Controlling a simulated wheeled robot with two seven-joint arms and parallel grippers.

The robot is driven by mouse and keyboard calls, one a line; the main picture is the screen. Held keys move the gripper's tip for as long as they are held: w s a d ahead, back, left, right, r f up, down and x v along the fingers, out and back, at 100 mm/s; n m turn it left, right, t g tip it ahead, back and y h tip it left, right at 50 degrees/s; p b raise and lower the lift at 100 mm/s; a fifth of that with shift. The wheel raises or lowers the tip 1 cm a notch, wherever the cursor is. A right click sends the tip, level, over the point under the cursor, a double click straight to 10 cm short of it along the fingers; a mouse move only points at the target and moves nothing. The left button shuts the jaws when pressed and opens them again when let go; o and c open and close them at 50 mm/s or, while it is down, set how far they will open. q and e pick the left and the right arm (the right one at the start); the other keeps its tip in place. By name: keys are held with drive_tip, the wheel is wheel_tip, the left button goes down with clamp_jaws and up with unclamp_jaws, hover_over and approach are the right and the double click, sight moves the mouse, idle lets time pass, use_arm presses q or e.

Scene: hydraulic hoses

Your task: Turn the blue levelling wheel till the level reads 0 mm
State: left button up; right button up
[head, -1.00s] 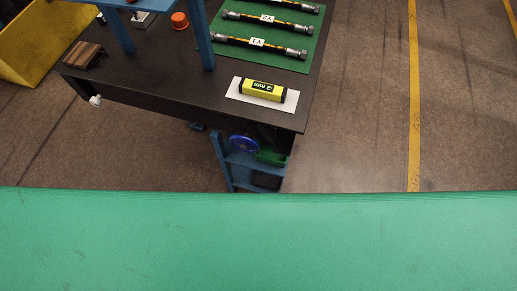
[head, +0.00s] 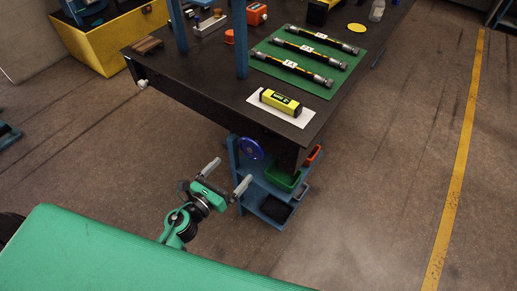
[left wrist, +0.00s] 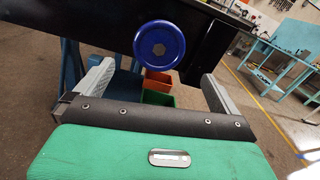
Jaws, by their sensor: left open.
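The blue levelling wheel (head: 251,148) sits under the near edge of the dark table. In the left wrist view the wheel (left wrist: 159,46) faces the camera, ahead of and between the fingers. My left gripper (head: 228,176) is open and empty, in front of the wheel and apart from it; its fingers also show in the left wrist view (left wrist: 155,85). The yellow level (head: 281,102) lies on a white plate (head: 267,112) near the table's corner. Its display is too small to read in the present head view. My right gripper is out of view.
The dark table (head: 200,90) carries a green mat (head: 330,82) with three labelled hoses. A blue rack (head: 265,210) with a green bin (head: 284,180) stands below the wheel. A yellow container (head: 110,40) is at the back left. The floor at right is clear.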

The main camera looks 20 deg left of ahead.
sight(249, 150)
use_arm(q)
drive_tip(key=p+x, duration=0.1)
drive_tip(key=x, duration=0.4)
drive_tip(key=shift+w+r+p, duration=0.15)
drive_tip(key=shift+w+p, duration=0.05)
drive_tip(key=shift+p, duration=0.1)
drive_tip(key=p+x, duration=0.1)
drive_tip(key=x, duration=0.5)
drive_tip(key=shift+w+d, duration=0.1)
drive_tip(key=shift+w, duration=0.25)
drive_tip(key=shift+w+d+f, duration=0.25)
drive_tip(key=shift+w, duration=0.35)
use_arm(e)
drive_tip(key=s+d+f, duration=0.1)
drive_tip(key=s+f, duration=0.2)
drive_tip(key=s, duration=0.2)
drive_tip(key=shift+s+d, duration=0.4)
use_arm(q)
drive_tip(key=shift+c, duration=0.2)
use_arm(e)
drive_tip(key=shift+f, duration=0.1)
use_arm(q)
drive_tip(key=c, duration=0.8)
drive_tip(key=shift+n, duration=0.5)
